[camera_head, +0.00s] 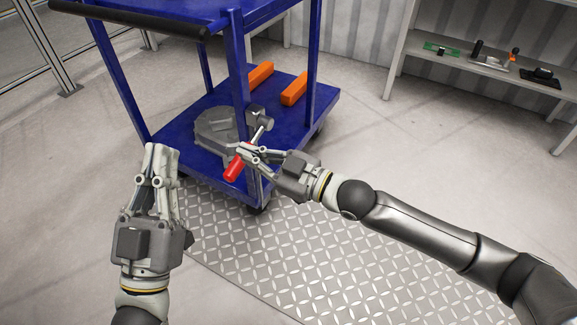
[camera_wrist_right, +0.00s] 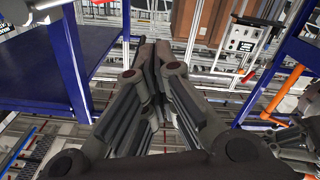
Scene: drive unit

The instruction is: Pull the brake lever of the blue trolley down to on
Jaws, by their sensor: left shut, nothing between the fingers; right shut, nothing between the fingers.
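The blue trolley (camera_head: 180,143) stands at the upper middle of the head view. Its brake lever has a red handle (camera_head: 233,170) on a metal rod, which runs from a grey pivot block (camera_head: 262,117) on the near post. The lever slants, with the red handle at its lower left end. My right gripper (camera_head: 243,150) is shut and empty, with its fingertips at the lever just above the red handle; whether they touch cannot be told. It also shows shut in the right wrist view (camera_wrist_right: 154,48). My left gripper (camera_head: 153,149) is shut and empty, left of the lever.
A grey cast part (camera_head: 217,129) and two orange blocks (camera_head: 260,75) lie on the trolley's lower deck. A black push bar (camera_head: 130,17) crosses its upper left. A metal tread plate (camera_head: 300,250) lies on the floor in front. A shelf (camera_head: 480,65) stands at upper right.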

